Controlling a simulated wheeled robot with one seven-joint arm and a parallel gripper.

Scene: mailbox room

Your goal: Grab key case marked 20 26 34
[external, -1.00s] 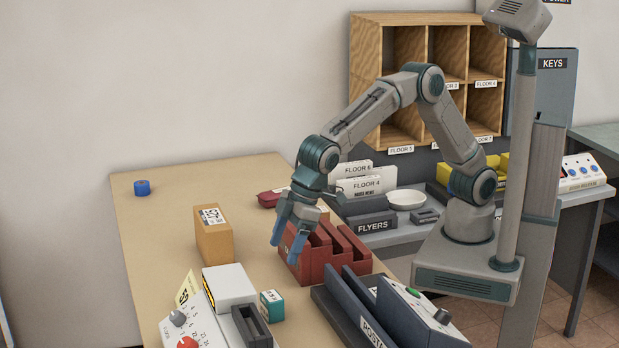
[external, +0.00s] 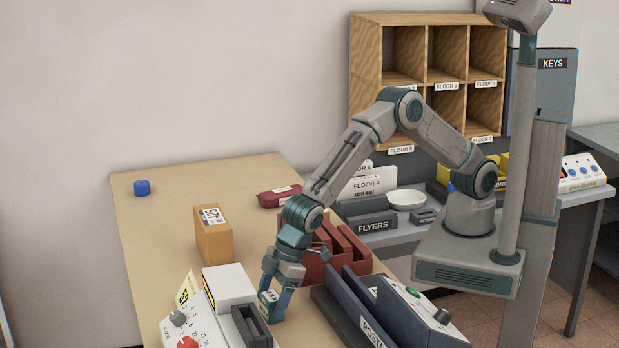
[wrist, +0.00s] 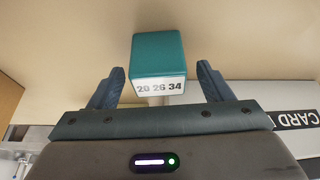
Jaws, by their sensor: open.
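The key case (wrist: 158,55) is a small teal box with a white label reading 20 26 34. In the wrist view it stands between the two fingers of my gripper (wrist: 160,85), with a visible gap on each side. In the external view my gripper (external: 275,300) points down over the key case (external: 269,297), which is partly hidden by the fingers. The fingers are open and do not appear to press on it.
A white device with dials (external: 197,320) and a white box (external: 229,284) are close on the left. A dark slotted holder (external: 347,310) is on the right. A red rack (external: 318,262) and a cardboard box (external: 214,241) stand farther back.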

